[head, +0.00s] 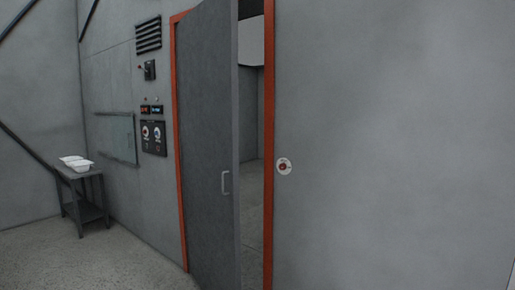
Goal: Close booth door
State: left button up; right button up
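The booth door (207,150) is a tall dark grey panel in an orange-red frame (268,200), near the middle of the head view. It stands partly open. Its left edge is at the left post of the frame, and a gap shows between its free right edge and the right post. A small light vertical handle (226,183) sits on the door near that free edge. Through the gap I see part of the booth's inside (251,140). Neither of my grippers shows in this view.
A grey wall with a round red button (284,166) fills the right. Left of the door are a control panel (153,137), a vent and a window (117,137). A small dark table (82,198) with white trays (77,164) stands far left. The floor (110,258) there is clear.

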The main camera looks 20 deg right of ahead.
aim_at(208, 34)
jog(key=z, duration=0.2)
jog(key=i, duration=0.95)
